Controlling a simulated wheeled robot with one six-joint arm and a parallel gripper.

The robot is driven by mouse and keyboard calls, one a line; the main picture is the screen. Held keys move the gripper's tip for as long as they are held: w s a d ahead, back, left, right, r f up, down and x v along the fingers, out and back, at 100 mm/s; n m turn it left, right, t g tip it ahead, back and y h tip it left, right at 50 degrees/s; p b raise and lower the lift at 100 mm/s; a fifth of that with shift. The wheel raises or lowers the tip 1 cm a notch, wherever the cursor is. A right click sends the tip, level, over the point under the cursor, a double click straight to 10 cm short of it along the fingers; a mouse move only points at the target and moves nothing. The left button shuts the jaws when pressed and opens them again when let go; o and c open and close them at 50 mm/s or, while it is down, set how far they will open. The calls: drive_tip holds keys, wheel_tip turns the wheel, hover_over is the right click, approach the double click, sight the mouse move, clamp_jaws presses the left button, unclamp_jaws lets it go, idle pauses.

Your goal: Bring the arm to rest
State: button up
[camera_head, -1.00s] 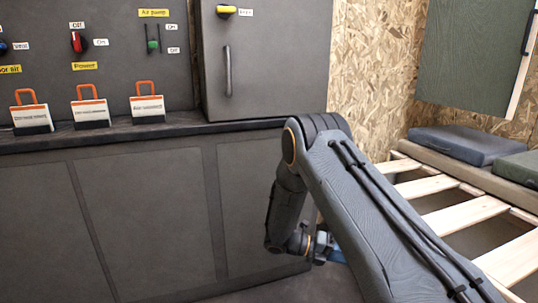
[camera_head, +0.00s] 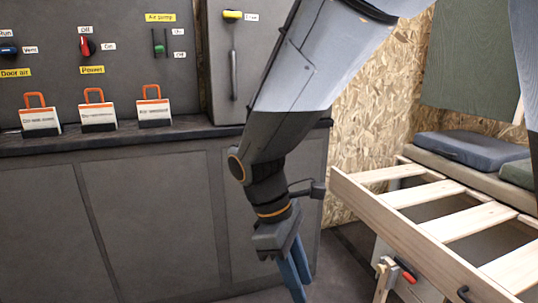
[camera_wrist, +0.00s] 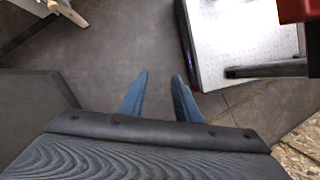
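My arm hangs in front of the dark cabinet in the head view, with my gripper (camera_head: 297,277) pointing down and slightly right. Its blue fingers reach the bottom of that view. In the wrist view, my gripper (camera_wrist: 160,78) shows two blue fingers apart, with bare floor (camera_wrist: 130,45) visible between and beyond them. It is open and holds nothing. The fingers touch nothing that I can see.
A wooden slatted frame (camera_head: 440,248) juts out on the right, close to my arm. The cabinet (camera_head: 150,225) stands behind, with padlock-like tags (camera_head: 99,115) on its ledge. A white panel (camera_wrist: 240,40) lies near the fingers' right in the wrist view.

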drive_tip(key=s+a+r+m+t+y, duration=0.1)
drive_tip(key=s+a+r+m+y, duration=0.25)
drive_tip(key=s, duration=0.25)
drive_tip(key=s+a+r+m+t+y, duration=0.1)
drive_tip(key=s+a+r+m+y, duration=0.1)
drive_tip(key=s+a+m, duration=0.4)
drive_tip(key=d+r+m+h+p, duration=0.1)
drive_tip(key=d+r+m+p, duration=0.3)
drive_tip(key=d+r+p, duration=1.9)
wheel_tip(320, 180, up, 3)
drive_tip(key=p, duration=1.3)
drive_tip(key=shift+s+h, duration=0.2)
drive_tip(key=shift+h, duration=0.15)
drive_tip(key=shift+m, duration=0.35)
